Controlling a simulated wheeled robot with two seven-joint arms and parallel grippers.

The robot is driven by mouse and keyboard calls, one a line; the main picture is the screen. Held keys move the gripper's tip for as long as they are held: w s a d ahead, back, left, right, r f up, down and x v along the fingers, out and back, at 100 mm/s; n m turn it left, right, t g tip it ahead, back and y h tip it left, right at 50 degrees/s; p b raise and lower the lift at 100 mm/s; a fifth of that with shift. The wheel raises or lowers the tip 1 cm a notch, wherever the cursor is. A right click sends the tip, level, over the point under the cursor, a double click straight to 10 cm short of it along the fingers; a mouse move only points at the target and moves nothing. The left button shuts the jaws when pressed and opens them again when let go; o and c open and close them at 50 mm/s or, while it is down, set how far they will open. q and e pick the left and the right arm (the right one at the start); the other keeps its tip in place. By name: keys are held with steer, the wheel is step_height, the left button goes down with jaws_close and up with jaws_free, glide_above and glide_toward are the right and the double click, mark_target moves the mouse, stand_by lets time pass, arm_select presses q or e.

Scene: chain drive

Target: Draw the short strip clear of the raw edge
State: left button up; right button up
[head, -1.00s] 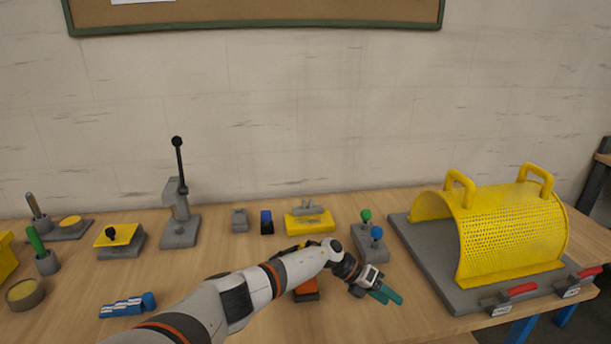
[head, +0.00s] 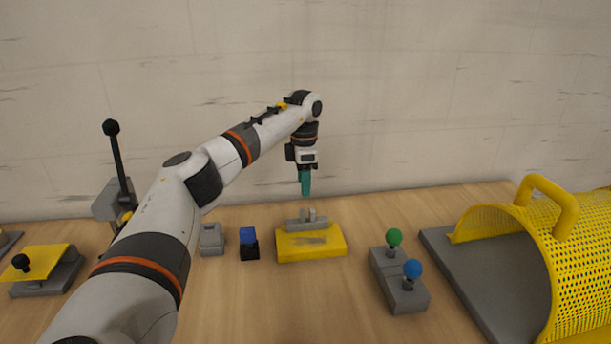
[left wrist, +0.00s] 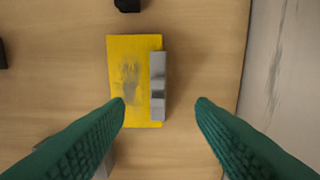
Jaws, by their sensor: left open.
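A yellow block (head: 312,248) with a dark smudge on its top lies on the table in the middle of the head view. A grey metal piece (head: 293,226) with a small raised part lies along its far edge. In the left wrist view the metal piece (left wrist: 157,72) runs along the right side of the yellow block (left wrist: 125,60). I cannot tell a separate short strip or a raw edge. My left gripper (head: 305,192) points straight down above the metal piece, apart from it. Its green fingers are open and empty, one to either side of the metal piece in the wrist view (left wrist: 161,104). My right gripper is out of view.
A blue-topped block (head: 248,243) and a grey block (head: 211,239) stand left of the yellow block. A grey box with green and blue knobs (head: 398,284) stands right, before a yellow mesh guard (head: 585,265). The wall is close behind.

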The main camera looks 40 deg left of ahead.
mark_target(304, 210)
arm_select(q)
steer(key=f, duration=0.3)
steer(key=shift+s+d+f, duration=0.15)
steer(key=shift+s, duration=0.15)
step_height(304, 210, down, 7)
steer(key=shift+w+f, duration=0.1)
steer(key=shift+f, duration=0.55)
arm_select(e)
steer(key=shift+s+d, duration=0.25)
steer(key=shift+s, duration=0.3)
arm_select(q)
steer(key=shift+c, duration=0.5)
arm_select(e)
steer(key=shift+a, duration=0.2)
